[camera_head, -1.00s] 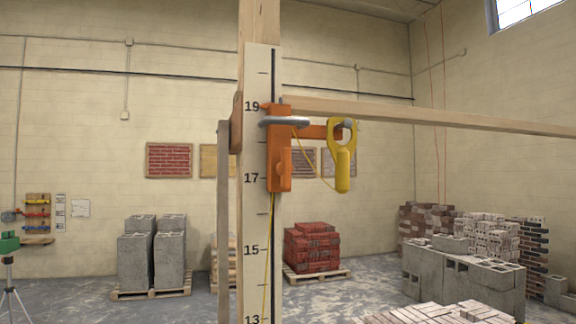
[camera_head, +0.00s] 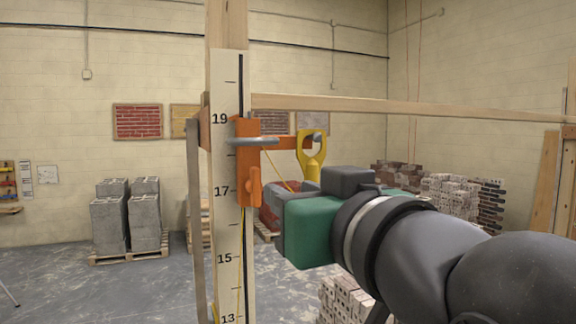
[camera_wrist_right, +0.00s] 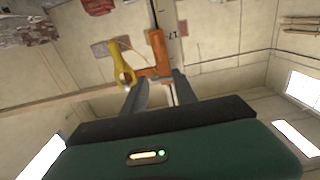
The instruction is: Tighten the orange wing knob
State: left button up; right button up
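The orange wing knob (camera_head: 254,187) sits on the lower front of an orange slider bracket (camera_head: 243,150), which is clamped to a numbered white scale (camera_head: 228,220) on a wooden post. The bracket stands between marks 17 and 19. My right gripper (camera_head: 275,213) is just right of the knob and slightly lower, apart from it. In the right wrist view the orange bracket (camera_wrist_right: 157,48) shows beyond the two grey fingers (camera_wrist_right: 160,82), which are spread with nothing between them. My left gripper is out of view.
A yellow tool (camera_head: 312,150) hangs from the bracket's orange arm, right of the knob, with a thin yellow cord. A wooden rail (camera_head: 400,107) runs right from the post. Grey blocks (camera_head: 125,217) stand on a pallet behind.

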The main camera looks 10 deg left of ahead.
aim_at(257, 178)
jog(key=p+x, duration=0.3)
jog(key=x, duration=0.4)
jog(key=p+x, duration=0.4)
jog(key=x, duration=0.4)
jog(key=shift+s+a+r, duration=0.1)
jog(key=shift+s+a, duration=0.15)
jog(key=shift+a, duration=0.1)
jog(key=shift+w+a, duration=0.1)
jog(key=shift+w, duration=0.15)
jog(key=shift+w+d+f, duration=0.1)
jog(key=shift+d+f, duration=0.1)
jog(key=shift+d, duration=0.25)
jog(key=c, duration=0.4)
jog(key=shift+a, duration=0.25)
grip_shut()
jog(key=shift+d, duration=0.1)
